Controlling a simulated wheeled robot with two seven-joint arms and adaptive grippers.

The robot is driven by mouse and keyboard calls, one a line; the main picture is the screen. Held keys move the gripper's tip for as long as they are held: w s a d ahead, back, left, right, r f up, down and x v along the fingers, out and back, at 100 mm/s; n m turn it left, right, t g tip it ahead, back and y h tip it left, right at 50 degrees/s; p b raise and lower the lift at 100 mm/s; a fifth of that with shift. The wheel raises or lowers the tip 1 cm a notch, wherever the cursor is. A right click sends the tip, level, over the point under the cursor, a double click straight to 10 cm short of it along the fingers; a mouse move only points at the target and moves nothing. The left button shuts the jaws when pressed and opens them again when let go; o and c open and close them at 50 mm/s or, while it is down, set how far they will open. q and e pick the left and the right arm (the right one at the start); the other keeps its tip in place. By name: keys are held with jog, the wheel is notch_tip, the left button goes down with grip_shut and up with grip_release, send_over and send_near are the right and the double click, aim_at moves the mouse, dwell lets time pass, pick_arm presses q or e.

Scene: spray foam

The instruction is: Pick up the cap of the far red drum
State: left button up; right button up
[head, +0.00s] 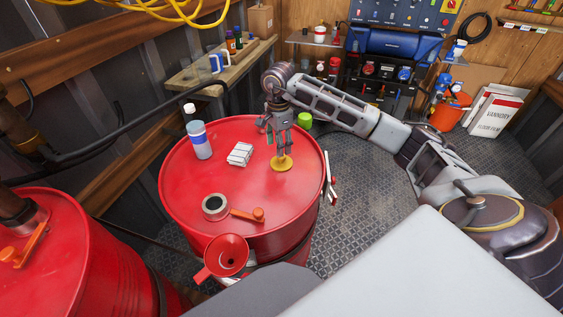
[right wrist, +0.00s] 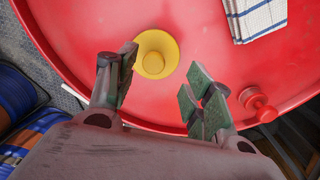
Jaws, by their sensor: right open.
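The far red drum (head: 190,165) stands upright. Its yellow round cap (head: 281,163) is on the drum's top near the right edge, and it also shows in the right wrist view (right wrist: 157,53). My right gripper (head: 281,147) is over the cap, fingers pointing down. In the right wrist view the gripper (right wrist: 162,82) is open and empty, and the cap appears just beyond the gap between the fingertips. Whether the fingers touch the cap is unclear. My left gripper is not in view.
The drum top also holds a blue-white bottle (head: 200,140), folded cloth (head: 240,154), tape roll (head: 215,206) and orange-handled tool (head: 248,214). A red fitting (right wrist: 258,104) is near the rim. A red funnel (head: 226,256) hangs in front. A nearer red drum (head: 90,260) stands left.

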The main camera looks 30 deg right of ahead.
jog(key=shift+f, duration=0.25)
jog(key=shift+s+d+f, duration=0.15)
jog(key=shift+s+f, duration=0.05)
jog(key=shift+f, duration=0.65)
jog(key=shift+s+d+f, duration=0.1)
jog(key=shift+s+f, duration=0.1)
jog(key=shift+f, duration=0.6)
jog(key=shift+f+p, duration=0.3)
jog(key=shift+f, duration=0.65)
jog(key=shift+c, duration=0.3)
jog(key=c, duration=1)
jog(key=shift+r, duration=0.1)
jog(key=shift+r, duration=4.95)
